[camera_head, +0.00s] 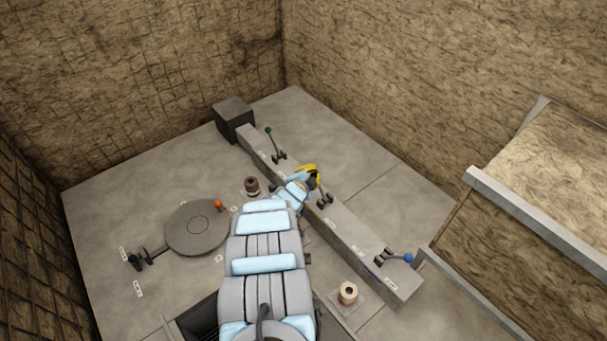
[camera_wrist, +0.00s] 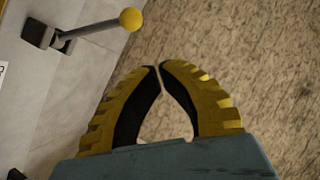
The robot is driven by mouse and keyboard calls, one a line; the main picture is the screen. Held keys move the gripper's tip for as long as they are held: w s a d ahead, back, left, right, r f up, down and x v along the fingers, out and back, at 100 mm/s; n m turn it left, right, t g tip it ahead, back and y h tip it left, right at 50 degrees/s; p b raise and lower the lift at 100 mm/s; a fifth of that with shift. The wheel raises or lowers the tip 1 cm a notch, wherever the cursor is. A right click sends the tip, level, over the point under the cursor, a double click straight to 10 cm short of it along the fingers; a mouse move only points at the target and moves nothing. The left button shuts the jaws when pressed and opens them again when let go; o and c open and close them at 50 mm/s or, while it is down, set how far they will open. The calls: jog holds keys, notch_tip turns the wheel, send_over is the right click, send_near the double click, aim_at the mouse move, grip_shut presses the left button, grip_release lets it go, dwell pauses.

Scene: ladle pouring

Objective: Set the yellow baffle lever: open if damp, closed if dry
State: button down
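The yellow baffle lever shows in the wrist view as a grey rod from a dark pivot block, ending in a yellow ball (camera_wrist: 131,19). It stands at upper left, apart from my fingers. My gripper (camera_wrist: 160,67) has its yellow-and-black fingers drawn together, tips meeting or almost meeting, with nothing between them. In the head view my gripper (camera_head: 312,170) is over the long grey bench; a lever mount (camera_head: 324,199) shows just below it, and I cannot make out the yellow ball there. No clear sign of damp or dry is readable.
The bench also carries a green-knobbed lever (camera_head: 268,130) and a blue-knobbed lever (camera_head: 408,258). A round grey plate (camera_head: 197,227) with an orange knob (camera_head: 218,203) lies at left. Two small spools (camera_head: 252,186) (camera_head: 348,292) stand near the bench. A large block stands at right.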

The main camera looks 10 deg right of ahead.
jog(key=r+p+v, duration=0.1)
jog(key=p+v, duration=0.5)
jog(key=shift+w+a, duration=0.2)
jog(key=shift+a, duration=0.05)
dwell(0.7)
